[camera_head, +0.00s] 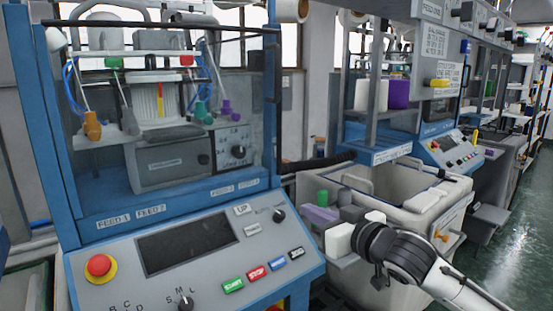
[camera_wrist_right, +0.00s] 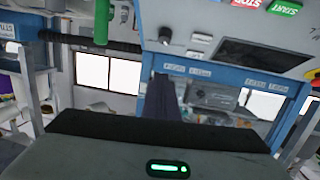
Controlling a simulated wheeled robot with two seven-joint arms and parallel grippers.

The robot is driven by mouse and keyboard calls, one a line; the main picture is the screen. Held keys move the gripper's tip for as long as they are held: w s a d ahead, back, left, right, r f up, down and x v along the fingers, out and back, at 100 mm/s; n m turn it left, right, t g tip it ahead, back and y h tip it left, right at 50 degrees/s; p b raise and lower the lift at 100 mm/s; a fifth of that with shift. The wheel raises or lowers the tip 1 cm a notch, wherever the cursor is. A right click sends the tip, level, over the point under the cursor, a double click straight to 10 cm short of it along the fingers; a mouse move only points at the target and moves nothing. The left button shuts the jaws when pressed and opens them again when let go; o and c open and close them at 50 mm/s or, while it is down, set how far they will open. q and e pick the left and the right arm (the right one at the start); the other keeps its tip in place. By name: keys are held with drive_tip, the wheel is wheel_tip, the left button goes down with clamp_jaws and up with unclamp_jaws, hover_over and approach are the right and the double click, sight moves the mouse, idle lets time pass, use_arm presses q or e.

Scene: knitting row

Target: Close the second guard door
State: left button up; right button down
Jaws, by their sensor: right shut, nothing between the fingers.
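The nearest blue knitting machine (camera_head: 85,215) stands at the left of the head view. A clear, dark-edged guard panel (camera_head: 258,110) covers its front above the control panel. A second blue machine (camera_head: 378,154) stands behind to the right; its guard door cannot be made out clearly. My right gripper (camera_head: 345,225) is right of the nearest control panel, in front of the pale bin. It is shut and empty. In the right wrist view its dark fingers (camera_wrist_right: 163,95) point at the machine's blue frame, apart from any door as far as I can tell. My left gripper is not in view.
A pale bin (camera_head: 405,213) stands between the machines, close to my right arm. A black bar (camera_head: 318,162) juts out beside the nearest machine. Start and stop buttons (camera_head: 257,273) lie on the sloped control panel (camera_head: 215,285). Green floor (camera_head: 525,235) is open at the right.

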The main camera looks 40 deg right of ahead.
wheel_tip(320, 180, up, 9)
drive_tip(key=a+t, duration=0.1)
drive_tip(key=t, duration=0.1)
approach(270, 153)
drive_tip(key=x, duration=0.4)
drive_tip(key=shift+r+b, duration=0.3)
drive_tip(key=shift+b, duration=0.1)
drive_tip(key=shift+w+d, duration=0.1)
drive_tip(key=shift+w, duration=0.25)
drive_tip(key=shift+w+d+p, duration=0.1)
drive_tip(key=shift+w+p, duration=0.4)
drive_tip(key=shift+p, duration=0.1)
drive_tip(key=shift+w, duration=0.3)
drive_tip(key=shift+f, duration=0.1)
drive_tip(key=shift+w, duration=0.1)
